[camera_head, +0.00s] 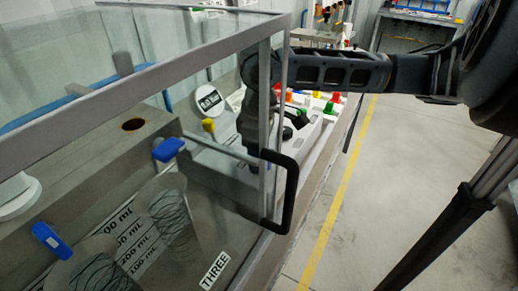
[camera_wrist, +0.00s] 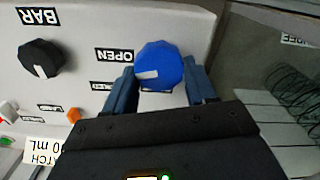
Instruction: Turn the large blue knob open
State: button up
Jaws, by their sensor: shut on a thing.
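The large blue knob (camera_wrist: 160,66) sits on a pale panel in the wrist view, with a white mark on its face pointing left. My gripper (camera_wrist: 160,82) has one blue finger on each side of the knob and is shut on it. An OPEN label (camera_wrist: 115,55) lies just left of the knob, upside down in this view. A second label below it is partly hidden by a finger. In the head view my arm reaches in from the right and bends down behind the glass case; the large knob is hidden there.
A black knob (camera_wrist: 40,58) with a BAR label (camera_wrist: 39,16) is on the same panel. The glass case (camera_head: 150,60) with a black handle (camera_head: 285,190) stands at the left, holding small blue valve handles (camera_head: 168,149). The floor right of the yellow line (camera_head: 335,200) is clear.

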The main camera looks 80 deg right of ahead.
jog(key=shift+d+m+p, duration=0.1)
jog(key=shift+m+p, duration=0.35)
jog(key=shift+m, duration=1.05)
jog(key=o, duration=1)
jog(key=shift+o, duration=0.2)
notch_tip(320, 180, up, 8)
jog(key=shift+f, duration=0.1)
